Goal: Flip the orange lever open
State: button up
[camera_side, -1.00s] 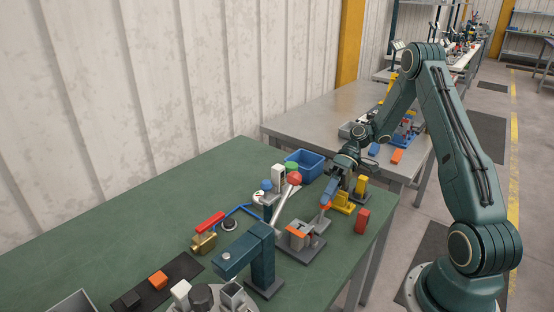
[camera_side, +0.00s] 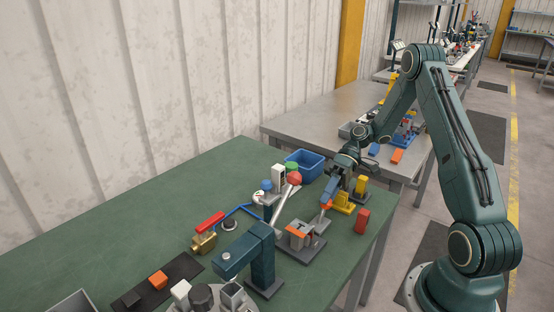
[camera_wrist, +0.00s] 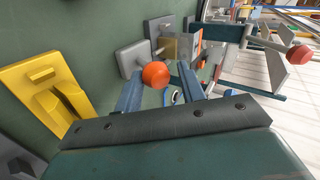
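In the side view the orange knob (camera_side: 326,206) shows just below my gripper's fingertips. My gripper (camera_wrist: 161,78) is open, with two blue fingers apart and the knob between their tips, nearer the left finger. I cannot tell whether a finger touches it. In the side view my gripper (camera_side: 328,197) points down at the right of the grey bender fixture (camera_side: 304,246), which carries a small orange part. The lever's rod is partly hidden by the knob.
A yellow block fixture (camera_side: 343,206) and a red block (camera_side: 362,221) stand close to the right. A long lever with a red ball (camera_side: 294,178) rises to the left, near a blue bin (camera_side: 306,164). A dark blue-green post (camera_side: 262,262) stands in front.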

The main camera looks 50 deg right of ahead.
jog(key=shift+v, duration=3.6)
jog(key=shift+r, duration=0.1)
jog(key=a+r+t+h, duration=0.1)
jog(key=a+r+h, duration=0.5)
jog(key=a+r, duration=0.75)
jog(key=s+a+r+m+t+h, duration=0.1)
jog(key=s+a+r+t+h, duration=0.1)
jog(key=s, duration=0.6)
jog(key=s+a+r+m+t+h, duration=0.1)
jog(key=s+r+t+h, duration=0.1)
jog(key=s, duration=0.6)
jog(key=shift+a+t+h, duration=0.35)
jog(key=shift+t+h, duration=0.05)
jog(key=shift+h, duration=0.3)
